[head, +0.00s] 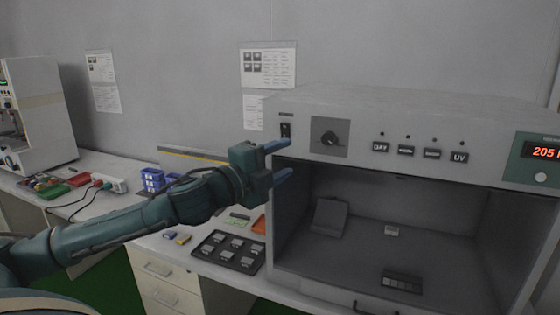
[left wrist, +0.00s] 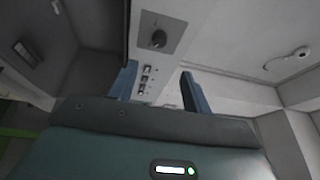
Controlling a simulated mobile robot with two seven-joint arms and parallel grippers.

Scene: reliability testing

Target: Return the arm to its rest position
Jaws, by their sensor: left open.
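My left arm (head: 150,218) reaches in from the left in the head view. My left gripper (head: 283,161) is open and empty, with its two blue fingers apart, near the front left edge of the grey test cabinet (head: 400,108). In the head view its upper finger lies just below the cabinet's power switch (head: 285,130). The left wrist view shows both blue fingers (left wrist: 158,85) spread, with the cabinet's panel and knob (left wrist: 158,38) beyond them and nothing between the fingers. My right gripper is in neither view.
The cabinet's open chamber (head: 340,255) holds a few small dark items. A black tray of small parts (head: 209,257), a blue basket (head: 152,180) and a power strip (head: 108,183) lie on the bench. A white machine (head: 42,120) stands far left.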

